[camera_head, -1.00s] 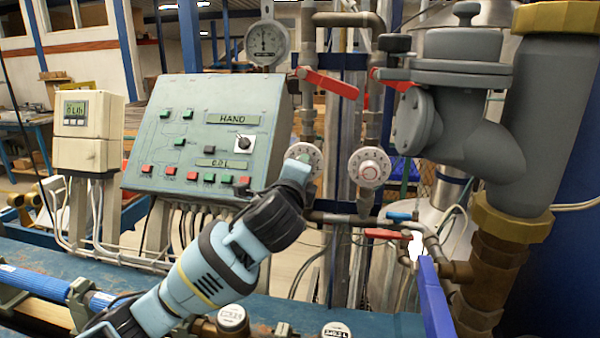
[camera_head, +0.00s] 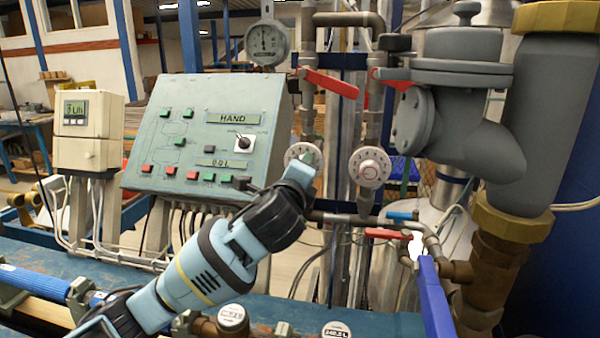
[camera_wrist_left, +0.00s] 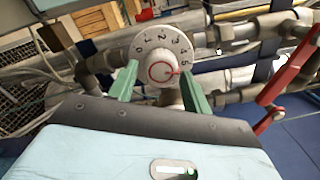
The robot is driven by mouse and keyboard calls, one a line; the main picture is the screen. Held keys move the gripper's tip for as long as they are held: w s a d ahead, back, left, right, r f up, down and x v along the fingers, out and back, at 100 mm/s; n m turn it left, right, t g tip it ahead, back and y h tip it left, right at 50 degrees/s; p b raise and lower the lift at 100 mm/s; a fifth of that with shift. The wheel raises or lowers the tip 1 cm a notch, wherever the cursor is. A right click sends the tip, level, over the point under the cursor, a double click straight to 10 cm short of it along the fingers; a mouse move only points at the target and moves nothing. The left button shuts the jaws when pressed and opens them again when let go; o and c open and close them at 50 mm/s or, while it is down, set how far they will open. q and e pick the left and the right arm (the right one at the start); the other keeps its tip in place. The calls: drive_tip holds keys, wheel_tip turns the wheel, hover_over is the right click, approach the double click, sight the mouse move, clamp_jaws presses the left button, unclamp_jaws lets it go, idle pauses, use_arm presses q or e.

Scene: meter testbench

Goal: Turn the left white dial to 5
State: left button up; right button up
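The left white dial (camera_head: 298,151) sits on a pipe behind the left gripper in the head view, partly covered by it. In the left wrist view the dial (camera_wrist_left: 163,47) faces me, with numbers 0 to 5 on its rim and a red ring and red mark at its hub. The mark points right, close to the 5. My left gripper (camera_wrist_left: 158,70) has its two green fingers on either side of the hub, apart, with small gaps seeming to show; contact is hard to tell. The right gripper is not in view.
A second white dial (camera_head: 369,167) is to the right. Red lever handles (camera_head: 329,84) and a pressure gauge (camera_head: 267,43) are above. A control panel (camera_head: 205,138) stands left, close to my wrist. A large grey valve body (camera_head: 460,110) fills the right side.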

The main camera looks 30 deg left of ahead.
use_arm(q)
drive_tip(key=shift+o, duration=0.8)
drive_tip(key=shift+s, duration=0.15)
drive_tip(key=v, duration=0.7)
drive_tip(key=shift+s, duration=0.25)
drive_tip(key=shift+d, duration=0.1)
